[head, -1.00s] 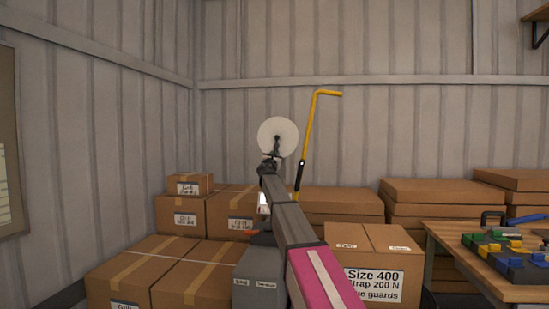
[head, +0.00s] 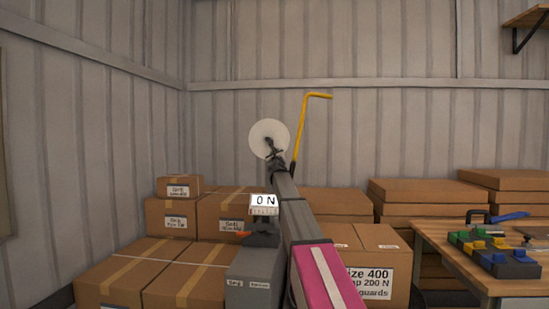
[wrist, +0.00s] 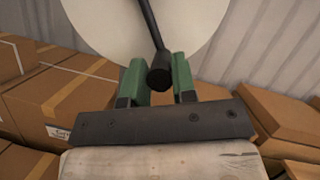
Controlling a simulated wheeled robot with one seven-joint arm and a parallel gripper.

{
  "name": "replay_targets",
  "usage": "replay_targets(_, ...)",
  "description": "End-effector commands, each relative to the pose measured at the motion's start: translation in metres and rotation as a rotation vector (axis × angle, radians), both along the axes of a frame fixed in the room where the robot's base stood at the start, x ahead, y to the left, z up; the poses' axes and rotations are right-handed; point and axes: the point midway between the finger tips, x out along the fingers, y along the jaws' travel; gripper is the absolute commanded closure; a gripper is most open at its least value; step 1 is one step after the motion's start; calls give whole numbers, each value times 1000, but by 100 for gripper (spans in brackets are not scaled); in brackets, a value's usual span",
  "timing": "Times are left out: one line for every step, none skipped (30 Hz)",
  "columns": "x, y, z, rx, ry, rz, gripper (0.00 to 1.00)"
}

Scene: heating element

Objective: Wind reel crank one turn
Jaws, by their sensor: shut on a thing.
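The reel shows as a round white disc (head: 265,128) against the wall, and its lower part fills the top of the wrist view (wrist: 100,25). A black crank arm (wrist: 149,28) runs across the disc to a dark round handle (wrist: 160,79). My gripper (head: 277,160) is at the disc's lower edge in the head view. In the wrist view its green fingers (wrist: 160,72) stand on both sides of the handle and are shut on it. The crank points down and slightly right of the disc's centre in the head view.
A grey unit (head: 254,275) with a display (head: 264,201) reading "0 N" stands below, left of my arm. A bent yellow bar (head: 304,125) rises close right of the reel. Cardboard boxes (head: 130,270) surround it. A wooden workbench (head: 450,256) stands at the right.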

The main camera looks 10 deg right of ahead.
Motion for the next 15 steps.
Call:
replay_targets(-1, -1, 2, -17, 3, -3, 100)
replay_targets(-1, -2, 3, -25, 6, -2, 100)
replay_targets(-1, -2, 3, -38, 10, -2, 100)
replay_targets(-1, -2, 4, -45, 12, -2, 100)
replay_targets(-1, -2, 4, -50, 14, -2, 100)
replay_targets(-1, -2, 5, -57, 16, -2, 100)
replay_targets(-1, -2, 5, -62, 17, -3, 100)
replay_targets(-1, -2, 5, -66, 18, -2, 100)
replay_targets(-1, -2, 5, -70, 19, -3, 100)
replay_targets(-1, -2, 5, -70, 19, -3, 100)
replay_targets(-1, -2, 6, -72, 20, -2, 100)
replay_targets(-1, -2, 6, -73, 20, -3, 100)
replay_targets(-1, -2, 6, -73, 20, -3, 100)
replay_targets(-1, -2, 6, -73, 20, -3, 100)
replay_targets(-1, -2, 6, -73, 20, -3, 100)
